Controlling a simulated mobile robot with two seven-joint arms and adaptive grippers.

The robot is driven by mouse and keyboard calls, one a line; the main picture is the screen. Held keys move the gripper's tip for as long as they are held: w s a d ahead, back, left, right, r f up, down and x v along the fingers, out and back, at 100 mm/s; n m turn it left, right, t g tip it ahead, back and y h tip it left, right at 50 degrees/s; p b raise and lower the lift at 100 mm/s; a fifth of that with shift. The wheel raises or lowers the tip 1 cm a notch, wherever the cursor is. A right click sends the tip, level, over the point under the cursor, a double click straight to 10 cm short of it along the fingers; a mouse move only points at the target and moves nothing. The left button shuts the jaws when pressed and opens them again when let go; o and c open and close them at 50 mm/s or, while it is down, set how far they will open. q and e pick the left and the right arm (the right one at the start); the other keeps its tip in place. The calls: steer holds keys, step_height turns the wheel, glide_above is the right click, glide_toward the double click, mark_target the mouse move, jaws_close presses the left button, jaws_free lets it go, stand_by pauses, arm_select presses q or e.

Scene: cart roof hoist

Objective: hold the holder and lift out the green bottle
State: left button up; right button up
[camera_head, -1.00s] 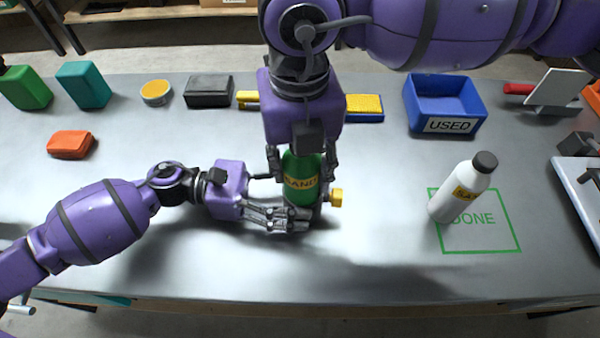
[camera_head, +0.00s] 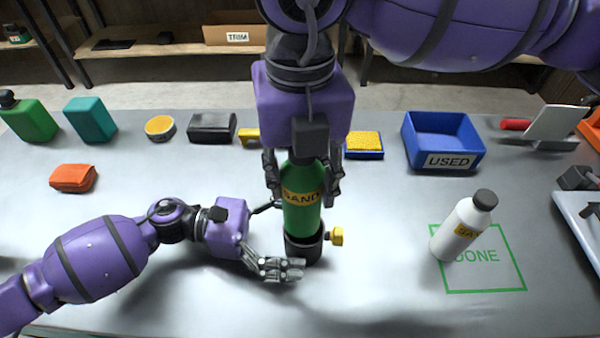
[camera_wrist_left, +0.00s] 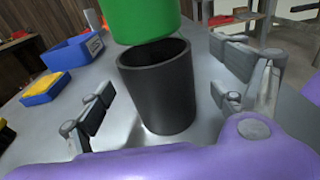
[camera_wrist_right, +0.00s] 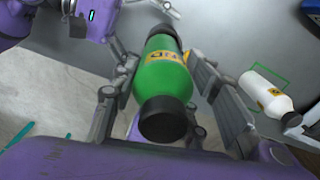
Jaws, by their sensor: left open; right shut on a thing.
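The green bottle (camera_head: 303,213) with a yellow label is upright in the head view. My right gripper (camera_head: 302,190) is shut on it from above, a finger on each side. The black holder (camera_head: 303,248) with a yellow knob (camera_head: 336,236) stands on the table directly below. In the left wrist view, the bottle's lower edge (camera_wrist_left: 140,30) shows above the front rim of the holder (camera_wrist_left: 158,95), with the dark inside visible. My left gripper (camera_head: 283,238) is open at the holder, its fingers on both sides with visible gaps. The bottle also fills the middle of the right wrist view (camera_wrist_right: 164,78).
A white bottle (camera_head: 464,227) stands at the green DONE outline (camera_head: 485,291) on the right. A blue USED bin (camera_head: 409,145), a sponge in a blue tray (camera_head: 364,144), a black box and other containers line the back. The front table is clear.

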arm_select(q)
steer(key=shift+w+a+r+b, duration=0.1)
steer(key=shift+a+r+b, duration=0.15)
steer(key=shift+a, duration=1.1)
steer(key=shift+w+a+r+b, duration=0.15)
steer(key=shift+a+r, duration=0.2)
steer(key=shift+a, duration=0.95)
steer(key=shift+s+a+r+b, duration=0.1)
steer(key=shift+a+r+b, duration=0.15)
steer(key=shift+a, duration=1.1)
steer(key=shift+r, duration=0.1)
steer(key=shift+o, duration=1.4)
